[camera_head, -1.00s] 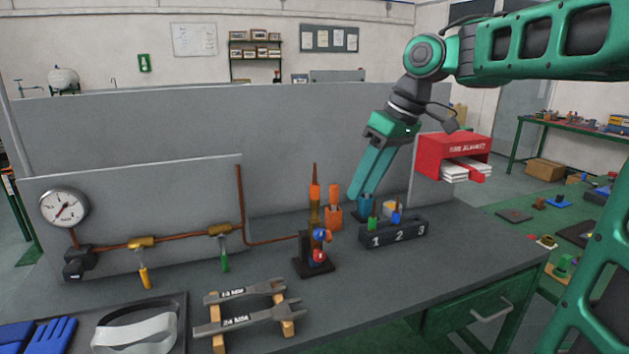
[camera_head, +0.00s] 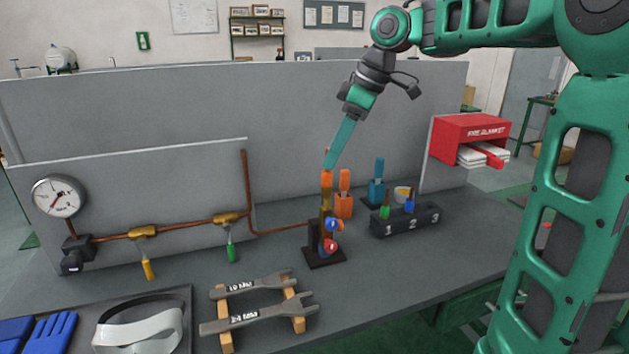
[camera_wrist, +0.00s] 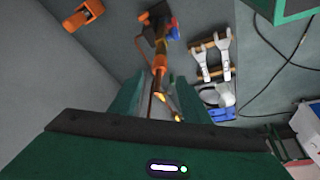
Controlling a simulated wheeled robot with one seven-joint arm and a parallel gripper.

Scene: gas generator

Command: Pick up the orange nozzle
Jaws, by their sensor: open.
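The orange nozzle (camera_head: 327,179) stands upright on top of the brass torch (camera_head: 326,203), which is held in a dark stand (camera_head: 325,257). My gripper (camera_head: 329,163) reaches down from the upper right, with its fingertips at or just above the nozzle's top. In the wrist view, the nozzle (camera_wrist: 160,63) and its thin tip line up with the gap between the two green fingers of my gripper (camera_wrist: 155,88). The fingers are apart and hold nothing. I cannot tell whether they touch the nozzle.
An orange holder (camera_head: 343,203) stands close behind the torch on the right, and a blue one (camera_head: 376,191) farther right. A numbered block (camera_head: 404,222) holds a green and a blue piece; slot 3 looks empty. Two wrenches (camera_head: 255,302) lie in front. A grey panel (camera_head: 200,110) stands behind.

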